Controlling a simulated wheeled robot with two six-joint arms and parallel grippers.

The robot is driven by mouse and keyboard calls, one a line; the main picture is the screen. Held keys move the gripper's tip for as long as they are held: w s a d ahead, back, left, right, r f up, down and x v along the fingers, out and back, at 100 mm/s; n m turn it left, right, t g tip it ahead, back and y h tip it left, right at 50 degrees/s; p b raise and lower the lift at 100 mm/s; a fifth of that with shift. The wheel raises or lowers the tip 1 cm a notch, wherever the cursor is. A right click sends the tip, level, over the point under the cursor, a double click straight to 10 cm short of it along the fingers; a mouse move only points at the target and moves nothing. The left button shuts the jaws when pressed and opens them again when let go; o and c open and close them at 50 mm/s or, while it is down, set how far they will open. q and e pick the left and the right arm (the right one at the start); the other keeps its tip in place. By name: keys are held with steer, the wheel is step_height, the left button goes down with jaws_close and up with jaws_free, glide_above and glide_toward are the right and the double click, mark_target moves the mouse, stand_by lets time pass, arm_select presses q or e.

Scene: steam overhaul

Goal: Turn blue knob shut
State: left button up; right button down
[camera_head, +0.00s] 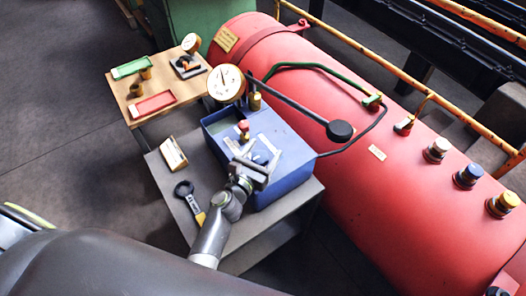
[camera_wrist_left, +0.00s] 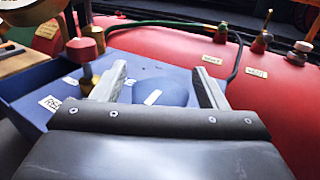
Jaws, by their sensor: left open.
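The blue knob (camera_wrist_left: 160,92) is round, with a white mark on top, on the blue box (camera_wrist_left: 35,88). In the left wrist view it lies between the two grey fingers of my left gripper (camera_wrist_left: 162,74). The fingers are apart, one on each side of it; I cannot tell whether they touch it. In the head view my left gripper (camera_head: 253,153) is over the top of the blue box (camera_head: 288,182) and partly hides the knob (camera_head: 261,159). My right gripper is not in view.
A red knob (camera_head: 244,125) on a brass stem stands close to the left finger. A pressure gauge (camera_head: 226,84) and a black-ended lever (camera_head: 340,131) rise behind the box. The red boiler (camera_head: 400,215) lies to the right. A grey table (camera_head: 171,198) carries a yellow-handled tool (camera_head: 190,201).

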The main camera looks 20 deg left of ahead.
arm_select(q)
steer(key=c, duration=1)
